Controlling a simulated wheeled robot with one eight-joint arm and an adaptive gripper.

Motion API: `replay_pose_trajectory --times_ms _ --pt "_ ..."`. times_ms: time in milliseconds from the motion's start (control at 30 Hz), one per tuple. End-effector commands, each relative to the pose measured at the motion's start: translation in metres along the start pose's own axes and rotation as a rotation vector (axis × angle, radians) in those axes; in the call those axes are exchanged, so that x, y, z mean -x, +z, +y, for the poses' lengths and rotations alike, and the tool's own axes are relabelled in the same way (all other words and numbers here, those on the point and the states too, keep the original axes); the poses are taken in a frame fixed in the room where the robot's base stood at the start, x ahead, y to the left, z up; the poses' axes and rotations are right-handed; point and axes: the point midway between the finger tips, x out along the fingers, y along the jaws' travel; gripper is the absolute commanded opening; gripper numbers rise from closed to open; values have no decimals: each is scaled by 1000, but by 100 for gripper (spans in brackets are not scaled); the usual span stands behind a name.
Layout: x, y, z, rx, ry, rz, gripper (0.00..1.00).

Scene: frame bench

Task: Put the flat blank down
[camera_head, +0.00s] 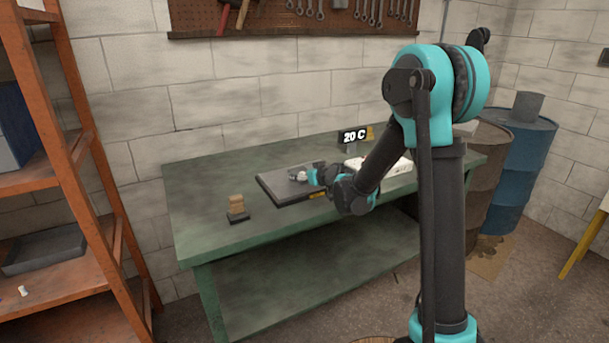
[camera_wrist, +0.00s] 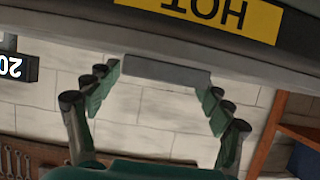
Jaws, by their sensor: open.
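The flat blank (camera_wrist: 166,71) is a thin grey bar in the wrist view, which is upside down. It lies level against the top of a dark flat plate (camera_wrist: 60,20) with a yellow HOT label. My gripper (camera_wrist: 161,84) is open, with one finger at each end of the blank. I cannot tell whether the fingers touch it. In the head view, my gripper (camera_head: 308,175) is low over the dark plate (camera_head: 274,184) on the green bench. There the blank is mostly hidden or too small to make out.
A 20 C display (camera_head: 354,136) and a white object (camera_head: 398,167) are at the right. An orange shelf (camera_head: 75,160) stands left. The bench's left end is mostly clear.

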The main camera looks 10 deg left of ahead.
Motion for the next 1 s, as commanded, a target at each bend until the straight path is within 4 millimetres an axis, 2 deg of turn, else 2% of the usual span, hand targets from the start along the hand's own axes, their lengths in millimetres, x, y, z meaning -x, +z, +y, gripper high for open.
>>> replay_pose_trajectory --times_ms 167,267,700,1000 --pt "1 -3 0 0 0 0 80" --pt "10 -3 0 -1 0 0 80" --pt "84 -2 1 -1 2 0 80" --pt "116 -2 0 0 0 0 80"
